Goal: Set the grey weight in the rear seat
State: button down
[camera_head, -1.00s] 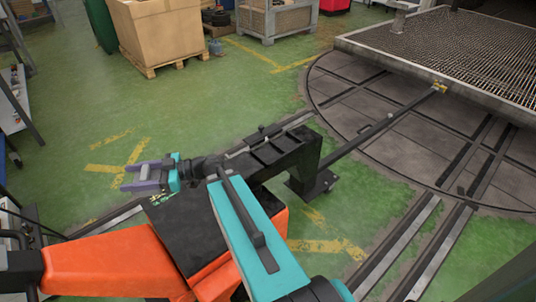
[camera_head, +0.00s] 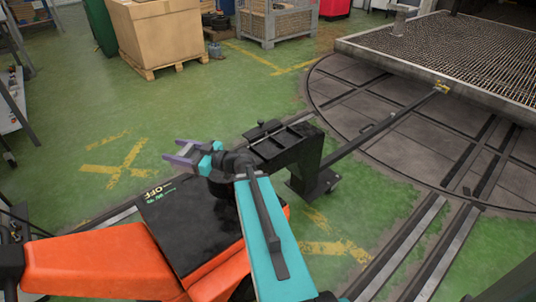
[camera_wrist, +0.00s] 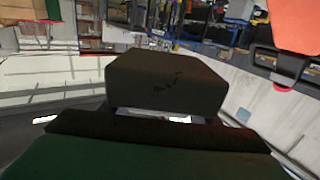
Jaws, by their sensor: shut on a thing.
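My gripper (camera_head: 188,155), with purple fingers and teal joints, is left of the black holder in the head view, raised above the green floor. It is shut on the grey weight (camera_wrist: 165,82), a dark block with small marks on its face that fills the middle of the wrist view. The weight is hard to make out between the fingers in the head view. The black holder (camera_head: 310,165) has shallow square recesses on top, to the right of my gripper and apart from it. I cannot tell which recess is the rear seat; my wrist partly covers the holder's near end.
A bar (camera_head: 385,122) runs from the holder to the mesh platform (camera_head: 440,50) over the round turntable (camera_head: 400,150). Rails (camera_head: 400,245) cross the floor at right. A cardboard box (camera_head: 165,32) on a pallet stands behind.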

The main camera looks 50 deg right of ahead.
jog(key=s+d+f+m+h+b, duration=0.1)
jog(key=d+f+m+h+b, duration=0.1)
jog(key=d, duration=0.5)
jog(key=s+d+f+m+t+h+b, duration=0.1)
jog(key=s+d+f+m+h+b, duration=0.1)
jog(key=d, duration=0.6)
jog(key=s+d+f+m+h+b, duration=0.2)
jog(key=d+f+h+b, duration=0.2)
jog(key=d, duration=0.3)
jog(key=shift+s+d+m+t+h+b, duration=0.3)
jog(key=shift+t+h+b, duration=0.1)
jog(key=shift+h, duration=0.4)
jog(key=shift+w+d+f+b, duration=0.3)
jog(key=shift+d+b, duration=0.2)
jog(key=shift+d, duration=1.9)
jog(key=shift+w+d+f+b, duration=0.15)
jog(key=shift+w+d+b, duration=0.3)
jog(key=shift+d, duration=1.95)
jog(key=shift+w+d+f+b, duration=0.3)
jog(key=shift+d+b, duration=0.2)
jog(key=shift+d, duration=1.9)
jog(key=shift+w, duration=0.1)
jog(key=shift+w+d, duration=0.1)
jog(key=shift+d, duration=0.7)
jog(key=shift+a+f+b, duration=0.15)
jog(key=shift+f+b, duration=0.85)
jog(key=shift+f, duration=0.75)
jog(key=shift+f, duration=0.1)
